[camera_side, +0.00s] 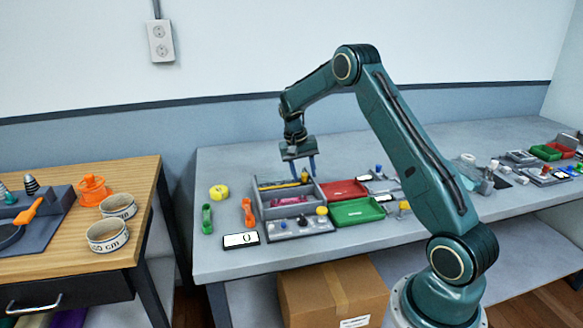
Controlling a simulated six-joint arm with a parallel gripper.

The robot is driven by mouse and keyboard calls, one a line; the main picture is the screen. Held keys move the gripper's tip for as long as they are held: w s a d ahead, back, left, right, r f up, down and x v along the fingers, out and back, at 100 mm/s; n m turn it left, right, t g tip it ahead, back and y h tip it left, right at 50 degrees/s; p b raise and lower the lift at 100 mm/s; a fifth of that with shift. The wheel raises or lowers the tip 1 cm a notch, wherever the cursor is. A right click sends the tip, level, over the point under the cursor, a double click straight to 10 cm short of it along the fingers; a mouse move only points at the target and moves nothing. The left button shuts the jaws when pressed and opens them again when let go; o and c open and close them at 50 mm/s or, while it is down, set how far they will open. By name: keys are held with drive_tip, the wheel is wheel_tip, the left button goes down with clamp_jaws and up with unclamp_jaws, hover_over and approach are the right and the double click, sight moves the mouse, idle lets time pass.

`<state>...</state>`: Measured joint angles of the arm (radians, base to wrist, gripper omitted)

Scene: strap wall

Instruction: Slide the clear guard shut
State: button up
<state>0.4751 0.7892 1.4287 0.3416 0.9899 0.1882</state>
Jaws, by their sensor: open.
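My gripper (304,172) is open and empty. It points down above the grey divided tray (262,206), near its back right side. I cannot make out the clear guard with certainty at this size. A pale, see-through-looking piece (464,168) stands right of my arm, beside a small grey device (486,184); I cannot tell whether it is the guard or how far it is shut. My arm hides part of the bench near it.
A red bin (343,191) and a green bin (356,211) sit right of the tray. A grey panel with knobs (300,227) and a white display (241,240) are in front.

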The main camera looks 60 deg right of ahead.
clamp_jaws()
drive_tip(key=shift+s+a, duration=3.5)
drive_tip(key=shift+a, duration=0.05)
unclamp_jaws()
drive_tip(key=shift+r, duration=0.1)
